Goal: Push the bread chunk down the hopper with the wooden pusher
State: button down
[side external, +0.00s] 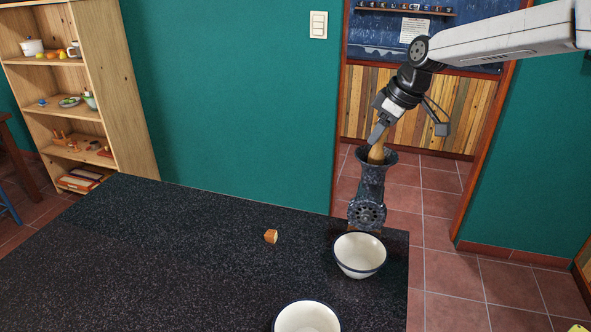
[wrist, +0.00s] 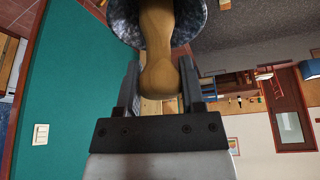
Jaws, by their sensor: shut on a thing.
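A dark speckled metal grinder stands at the right end of the black counter, with its hopper (side external: 371,168) opening upward. The wooden pusher (side external: 377,151) stands in the hopper mouth, its lower part hidden inside. My gripper (side external: 380,136) is above the hopper and shut on the top of the pusher. In the wrist view the two fingers of my gripper (wrist: 158,85) flank the tan pusher (wrist: 160,75), which runs into the hopper (wrist: 127,15). A small brown-crusted bread chunk (side external: 271,236) lies on the counter, left of the grinder. The hopper's inside is hidden.
A white bowl with a dark rim (side external: 360,256) stands below the grinder's round perforated plate. A second white bowl (side external: 306,318) is at the front edge of the picture. The black counter (side external: 150,250) is clear on the left.

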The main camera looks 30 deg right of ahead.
jog(key=shift+r, duration=0.15)
jog(key=shift+r, duration=3.65)
jog(key=shift+r, duration=0.1)
